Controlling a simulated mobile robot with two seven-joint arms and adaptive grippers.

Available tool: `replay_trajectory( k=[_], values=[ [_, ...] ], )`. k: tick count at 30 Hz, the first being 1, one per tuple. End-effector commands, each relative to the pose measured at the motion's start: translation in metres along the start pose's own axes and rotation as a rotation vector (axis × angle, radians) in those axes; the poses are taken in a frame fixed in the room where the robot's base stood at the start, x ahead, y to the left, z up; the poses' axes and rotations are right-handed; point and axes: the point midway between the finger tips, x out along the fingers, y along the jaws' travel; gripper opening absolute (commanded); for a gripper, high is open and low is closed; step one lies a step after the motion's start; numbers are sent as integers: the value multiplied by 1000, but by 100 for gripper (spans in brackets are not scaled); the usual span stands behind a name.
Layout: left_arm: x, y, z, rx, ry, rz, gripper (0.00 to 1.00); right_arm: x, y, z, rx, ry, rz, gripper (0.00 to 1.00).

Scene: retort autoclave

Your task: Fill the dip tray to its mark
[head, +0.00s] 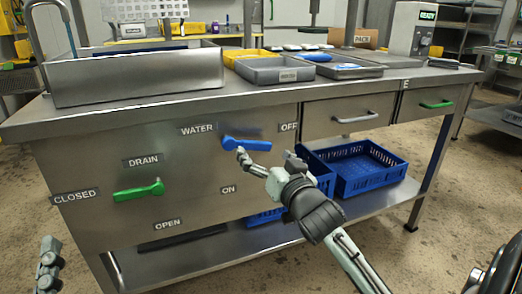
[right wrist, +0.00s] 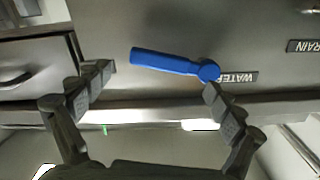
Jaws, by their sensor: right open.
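A steel basin (head: 140,78) with a curved tap (head: 47,30) stands at the left of the bench top; its inside and any water mark are hidden. The blue WATER lever (head: 248,144) on the front panel points right, towards the OFF side; ON is below. The green DRAIN lever (head: 138,191) points left, towards CLOSED. My right gripper (head: 266,160) is open in front of the blue lever. In the right wrist view the lever (right wrist: 165,62) lies across the space beyond the spread, empty fingers (right wrist: 156,84). Part of my left gripper (head: 48,266) shows at the lower left.
A grey tray (head: 262,75), a yellow tray (head: 240,55) and a steel tray (head: 345,72) sit on the bench top. Blue crates (head: 365,180) stand on the lower shelf. Two drawers (head: 345,119) are right of the panel. The floor in front is clear.

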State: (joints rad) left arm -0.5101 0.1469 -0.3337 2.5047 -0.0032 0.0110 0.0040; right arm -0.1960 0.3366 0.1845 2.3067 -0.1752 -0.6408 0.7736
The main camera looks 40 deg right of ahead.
Motion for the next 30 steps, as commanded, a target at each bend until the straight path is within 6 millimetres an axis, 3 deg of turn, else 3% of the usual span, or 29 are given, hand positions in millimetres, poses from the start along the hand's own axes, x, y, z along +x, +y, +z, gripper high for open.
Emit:
replay_trajectory(
  k=[6, 17, 30],
  values=[
    [0, -1, -3, 2, 26, -1, 60, 29, 0, 0, -1, 1, -1, 94],
    [0, -1, -5, 2, 36, -1, 60, 35, 0, 0, 0, 0, 0, 94],
    [0, -1, -4, 2, 34, -2, 60, 35, 1, 0, -1, 0, 2, 41]
  ],
)
